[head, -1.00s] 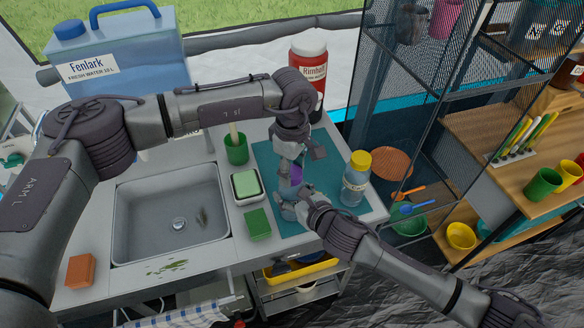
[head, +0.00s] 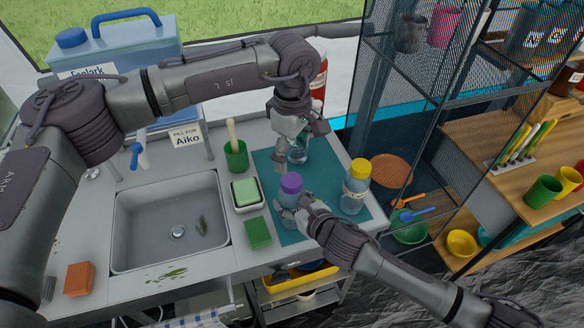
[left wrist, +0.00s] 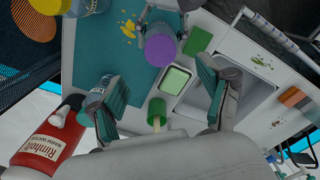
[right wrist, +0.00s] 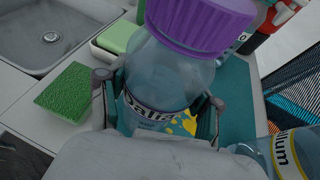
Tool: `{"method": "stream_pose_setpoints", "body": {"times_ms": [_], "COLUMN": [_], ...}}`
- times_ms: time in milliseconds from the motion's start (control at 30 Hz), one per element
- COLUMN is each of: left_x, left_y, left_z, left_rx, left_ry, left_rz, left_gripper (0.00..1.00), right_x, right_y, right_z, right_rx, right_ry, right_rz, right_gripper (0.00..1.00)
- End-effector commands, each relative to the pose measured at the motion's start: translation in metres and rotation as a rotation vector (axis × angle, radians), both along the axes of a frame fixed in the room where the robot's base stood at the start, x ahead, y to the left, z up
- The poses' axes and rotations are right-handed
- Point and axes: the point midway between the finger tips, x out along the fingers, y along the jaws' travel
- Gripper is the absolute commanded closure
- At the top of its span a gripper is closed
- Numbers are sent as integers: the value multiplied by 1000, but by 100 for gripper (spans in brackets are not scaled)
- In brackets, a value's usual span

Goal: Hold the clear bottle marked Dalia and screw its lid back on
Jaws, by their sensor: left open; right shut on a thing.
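The clear Dalia bottle (head: 289,198) stands upright on the teal mat (head: 268,163). Its label (right wrist: 153,108) faces my right wrist camera. A purple lid (head: 291,183) sits on its mouth; it also shows from above in the left wrist view (left wrist: 161,48). How tight the lid is cannot be told. My right gripper (head: 299,212) is shut around the bottle's body, one finger on each side in the right wrist view (right wrist: 160,100). My left gripper (head: 299,148) is open and empty, above and behind the bottle, clear of the lid; its fingers are spread wide in the left wrist view (left wrist: 155,78).
A yellow-lidded bottle (head: 355,190) stands close right of my right gripper. Another bottle (head: 299,153) stands on the mat behind, below my left gripper. A red Rimholt bottle (left wrist: 48,137) is farther back. A green cup (head: 236,158), soap dish (head: 246,194) and green sponge (head: 258,233) stand left.

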Motion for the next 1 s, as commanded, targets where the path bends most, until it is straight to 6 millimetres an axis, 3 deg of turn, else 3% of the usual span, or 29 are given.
{"method": "stream_pose_setpoints", "body": {"times_ms": [200, 600, 633, 800, 1000], "left_x": [0, 0, 0, 0, 0], "left_y": [0, 0, 0, 0, 0], "left_z": [32, 40, 40, 40, 40], "left_rx": [0, 1, 1, 1, 1], "left_ry": [-2, 1, -1, -1, -1], "left_rz": [0, 0, 0, 0, 0], "left_gripper": [21, 21, 21, 21, 21], "right_x": [0, 0, 0, 0, 0], "right_y": [0, 0, 0, 0, 0], "right_z": [-1, -1, -1, -1, 0], "right_rx": [-1, -1, -1, -1, -1], "right_ry": [1, 1, 1, 1, 1], "right_rz": [-1, 0, 0, 0, 0], "right_gripper": [100, 100, 31, 6, 6]}}
